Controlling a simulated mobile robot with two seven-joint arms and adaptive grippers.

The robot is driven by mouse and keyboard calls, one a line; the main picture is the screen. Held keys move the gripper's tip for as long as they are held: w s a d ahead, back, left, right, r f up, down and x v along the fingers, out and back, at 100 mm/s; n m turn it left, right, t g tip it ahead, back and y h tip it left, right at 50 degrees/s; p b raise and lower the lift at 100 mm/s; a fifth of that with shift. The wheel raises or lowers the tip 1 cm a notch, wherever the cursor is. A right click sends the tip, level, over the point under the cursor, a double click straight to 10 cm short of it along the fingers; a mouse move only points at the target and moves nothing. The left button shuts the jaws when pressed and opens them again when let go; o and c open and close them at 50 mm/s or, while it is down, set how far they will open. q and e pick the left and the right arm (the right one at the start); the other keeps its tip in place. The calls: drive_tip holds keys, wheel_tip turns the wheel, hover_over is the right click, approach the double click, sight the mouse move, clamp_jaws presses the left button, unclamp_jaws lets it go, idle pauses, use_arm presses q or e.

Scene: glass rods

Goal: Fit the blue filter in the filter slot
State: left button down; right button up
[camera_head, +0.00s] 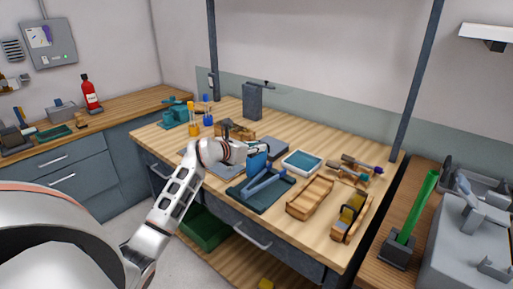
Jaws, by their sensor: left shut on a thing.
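My left arm reaches in from the lower left to the middle of the workbench. Its gripper (262,149) is shut on a flat blue piece, which looks like the blue filter (257,163). The filter hangs roughly upright below the fingers, just behind a dark blue tray (244,194) with a lighter blue bar across it. I cannot tell whether the filter touches anything below. I cannot make out for certain which part is the filter slot. My right gripper is not in view.
A white-rimmed tray (303,172), a wooden tray (299,208) and a wooden holder with a yellow piece (350,214) stand to the right. A grey upright device (252,101) stands at the back. The bench's front right corner is clear.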

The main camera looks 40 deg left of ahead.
use_arm(q)
drive_tip(key=shift+f, duration=0.1)
drive_tip(key=c, duration=1.9)
unclamp_jaws()
